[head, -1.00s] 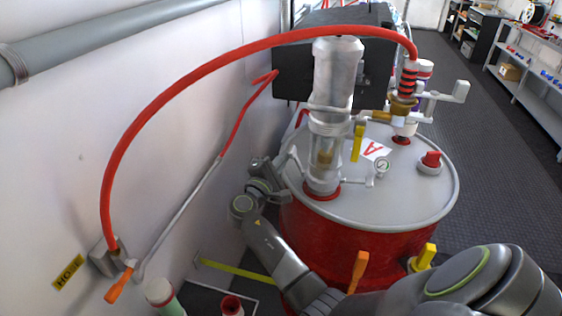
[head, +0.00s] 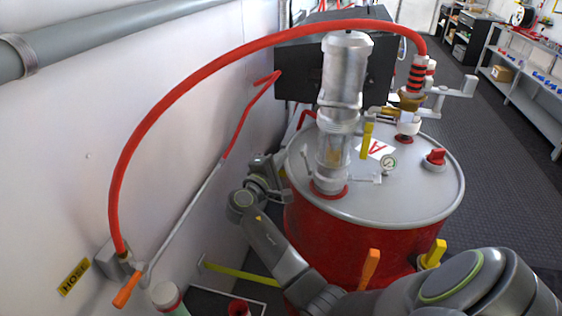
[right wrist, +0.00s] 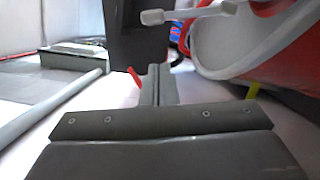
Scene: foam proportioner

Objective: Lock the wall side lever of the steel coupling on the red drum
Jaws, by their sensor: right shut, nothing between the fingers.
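The red drum (head: 330,235) with its grey lid stands right of the wall. A clear and silver cylinder (head: 345,70) rises from the lid; the steel coupling (head: 330,184) is at its foot. The wall side lever (head: 306,158) sticks out up and left from the coupling. It seems to show as a pale rounded lever in the right wrist view (right wrist: 190,12). The other lever (head: 368,179) sticks out to the right. My right gripper (head: 281,172) is shut and empty beside the lid's wall side edge, apart from the lever; its fingers show in the right wrist view (right wrist: 158,85).
A red hose (head: 170,95) arches from a wall fitting to a brass coupling (head: 411,103) on the lid. A black box (head: 300,75) stands behind the drum. A grey pipe with a red end (head: 190,215) runs along the wall. The gap between wall and drum is narrow.

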